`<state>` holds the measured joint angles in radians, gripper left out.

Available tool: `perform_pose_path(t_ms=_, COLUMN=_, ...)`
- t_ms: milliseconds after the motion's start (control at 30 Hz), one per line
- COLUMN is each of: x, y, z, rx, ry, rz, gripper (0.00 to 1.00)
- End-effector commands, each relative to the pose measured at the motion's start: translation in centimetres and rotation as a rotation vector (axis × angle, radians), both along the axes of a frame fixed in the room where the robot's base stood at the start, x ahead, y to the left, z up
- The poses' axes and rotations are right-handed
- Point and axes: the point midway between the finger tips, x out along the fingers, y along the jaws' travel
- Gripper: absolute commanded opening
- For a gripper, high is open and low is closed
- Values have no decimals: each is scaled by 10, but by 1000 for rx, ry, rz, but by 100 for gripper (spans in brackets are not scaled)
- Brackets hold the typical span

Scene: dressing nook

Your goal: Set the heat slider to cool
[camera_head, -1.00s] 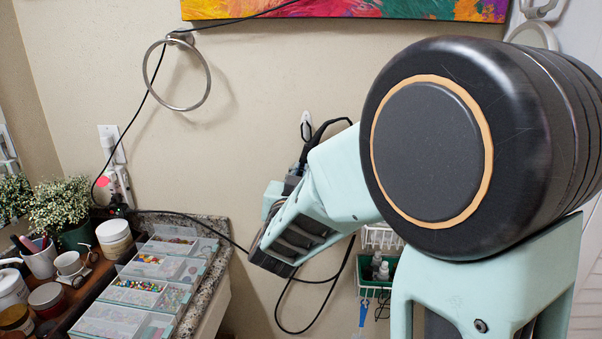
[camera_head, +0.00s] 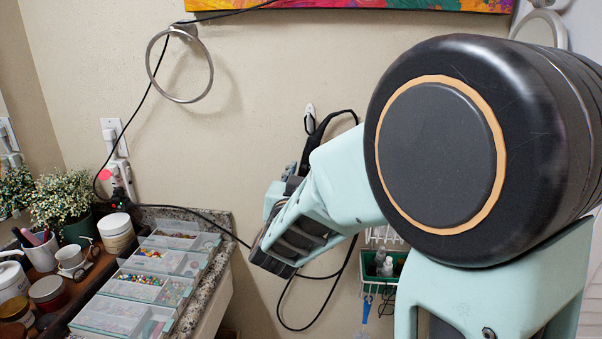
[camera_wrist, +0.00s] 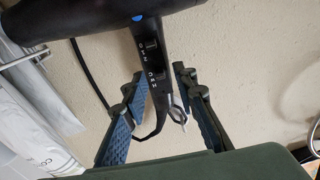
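A black hair dryer (camera_wrist: 105,22) shows in the wrist view, its handle (camera_wrist: 143,62) pointing down the picture. Two small switches sit on the handle, an upper one (camera_wrist: 151,45) and a lower one (camera_wrist: 153,77), each with tiny marks. I cannot read the marks or tell which switch is for heat. My gripper (camera_wrist: 158,76) is open, with one blue-padded finger on each side of the handle's lower part; I cannot tell if either touches. In the head view my gripper (camera_head: 283,215) is near the wall, and my arm hides most of the dryer.
A metal hook (camera_wrist: 178,113) is at the handle's end. A black cord (camera_head: 283,299) loops below my gripper. A towel ring (camera_head: 150,68) is on the wall. Clear bead boxes (camera_head: 112,316) cover the counter at left. A wire basket (camera_head: 375,287) hangs right of my gripper.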

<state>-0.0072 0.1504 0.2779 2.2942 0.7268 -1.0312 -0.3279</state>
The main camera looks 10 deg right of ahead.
Motion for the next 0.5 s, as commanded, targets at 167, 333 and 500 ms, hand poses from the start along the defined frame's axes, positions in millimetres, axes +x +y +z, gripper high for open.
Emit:
perform_pose_path(t_ms=167, x=-23, y=9, z=1, rx=-1, ry=-1, rz=3, gripper=26)
perform_pose_path(t_ms=333, x=-50, y=18, z=1, rx=-1, ry=0, rz=4, gripper=26)
perform_pose_path(t_ms=500, x=-66, y=23, z=0, rx=0, ry=1, rz=2, gripper=26)
